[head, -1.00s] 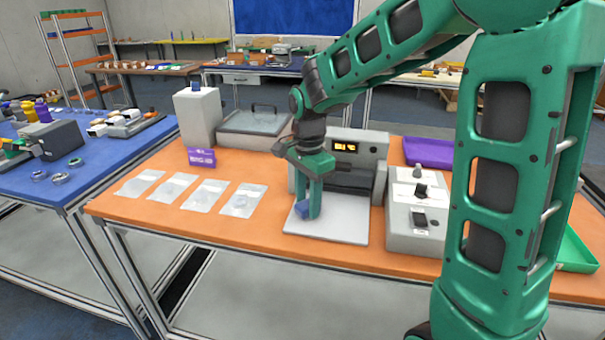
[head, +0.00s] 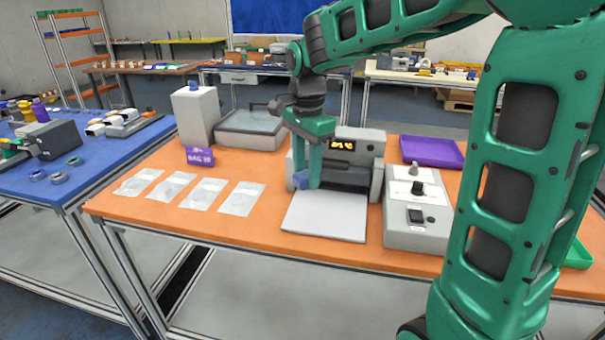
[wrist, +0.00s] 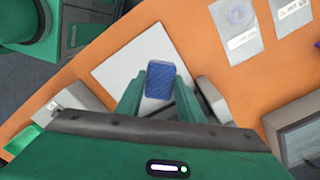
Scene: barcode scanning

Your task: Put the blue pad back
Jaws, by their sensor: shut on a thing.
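The blue pad (head: 301,179) is a small textured block held between the fingertips of my gripper (head: 308,182). My gripper is shut on it and hangs above the back left part of a white plate (head: 325,216), in front of the grey machine with a lit display (head: 341,145). In the wrist view the pad (wrist: 159,78) sits between the two green fingers (wrist: 157,88), with the white plate (wrist: 115,68) below. The pad looks apart from the plate.
A grey control box (head: 417,214) stands right of the plate. A purple tray (head: 432,152) is at the back right. A lidded box (head: 249,129) stands behind.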

